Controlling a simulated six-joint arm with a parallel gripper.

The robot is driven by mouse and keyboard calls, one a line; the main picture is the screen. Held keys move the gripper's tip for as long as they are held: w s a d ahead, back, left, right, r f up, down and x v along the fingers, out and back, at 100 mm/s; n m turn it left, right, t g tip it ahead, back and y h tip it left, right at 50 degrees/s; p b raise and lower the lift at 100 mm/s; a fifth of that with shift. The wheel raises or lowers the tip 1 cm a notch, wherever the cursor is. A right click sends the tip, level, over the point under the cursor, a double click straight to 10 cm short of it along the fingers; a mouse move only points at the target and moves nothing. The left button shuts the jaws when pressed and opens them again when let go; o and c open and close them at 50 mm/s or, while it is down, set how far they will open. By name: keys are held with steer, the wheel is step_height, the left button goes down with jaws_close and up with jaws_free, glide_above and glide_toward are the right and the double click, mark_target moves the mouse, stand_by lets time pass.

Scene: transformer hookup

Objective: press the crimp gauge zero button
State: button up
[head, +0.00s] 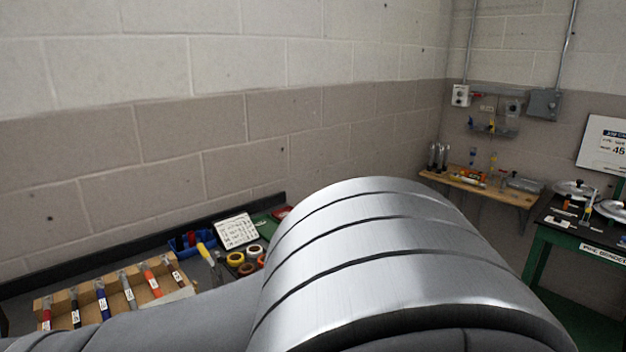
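I cannot make out a crimp gauge or its zero button in the head view. A green item (266,227) and a red item (282,213) lie at the back of the left bench, partly hidden behind my arm, and I cannot tell what they are. A large silver part of my own arm fills the lower middle and hides much of the bench. My gripper is not in view.
The left bench holds a wooden rack (75,318) of labelled tools, a blue bin (190,243), a white card (237,231) and tape rolls (236,259). A wooden shelf (480,188) and a green-framed table (545,240) stand right.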

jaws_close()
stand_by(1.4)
